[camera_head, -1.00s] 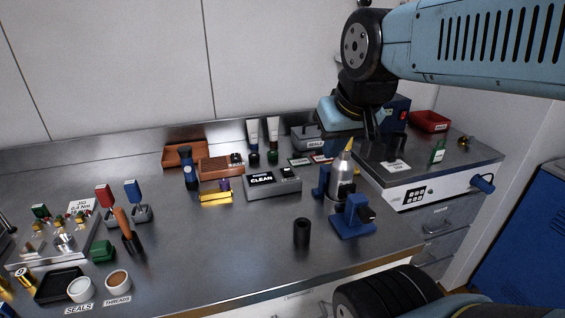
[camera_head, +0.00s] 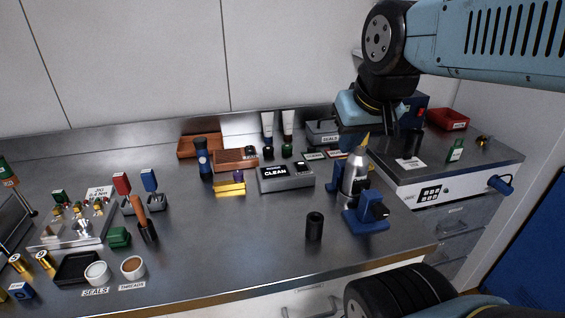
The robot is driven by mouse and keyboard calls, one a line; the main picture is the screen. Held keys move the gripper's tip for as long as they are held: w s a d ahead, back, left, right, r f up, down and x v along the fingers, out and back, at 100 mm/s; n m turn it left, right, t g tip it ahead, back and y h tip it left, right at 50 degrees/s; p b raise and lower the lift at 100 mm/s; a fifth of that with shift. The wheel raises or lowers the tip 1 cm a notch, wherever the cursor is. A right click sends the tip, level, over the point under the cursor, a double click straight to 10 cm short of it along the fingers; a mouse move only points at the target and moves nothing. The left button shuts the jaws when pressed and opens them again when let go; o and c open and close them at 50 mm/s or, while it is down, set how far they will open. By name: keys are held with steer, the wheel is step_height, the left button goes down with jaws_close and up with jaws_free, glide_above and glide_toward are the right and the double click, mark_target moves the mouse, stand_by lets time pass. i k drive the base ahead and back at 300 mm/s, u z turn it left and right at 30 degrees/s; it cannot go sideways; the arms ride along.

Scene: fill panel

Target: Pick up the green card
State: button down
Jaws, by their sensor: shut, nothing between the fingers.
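A small flat card with a green band (camera_head: 313,155) lies at the back of the bench, right behind the grey CLEAN box. A similar card with a red band (camera_head: 337,154) lies just right of it. My gripper (camera_head: 361,134) hangs from the arm above the back right of the bench, to the right of both cards and apart from the green one. It is shut and empty. Its fingertips are dark and hard to make out against the bench and the bottle's yellow tip.
A silver bottle with a yellow tip (camera_head: 354,178) stands by a blue holder (camera_head: 367,216) in front of my gripper. Two white tubes (camera_head: 267,127) stand left of the cards, the CLEAN box (camera_head: 286,178) before them. The front middle of the bench is mostly clear.

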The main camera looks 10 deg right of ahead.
mark_target(312, 154)
steer(key=u, duration=0.25)
steer(key=k, duration=2)
steer(key=z, duration=0.3)
steer(key=i, duration=1)
steer(key=u, duration=0.05)
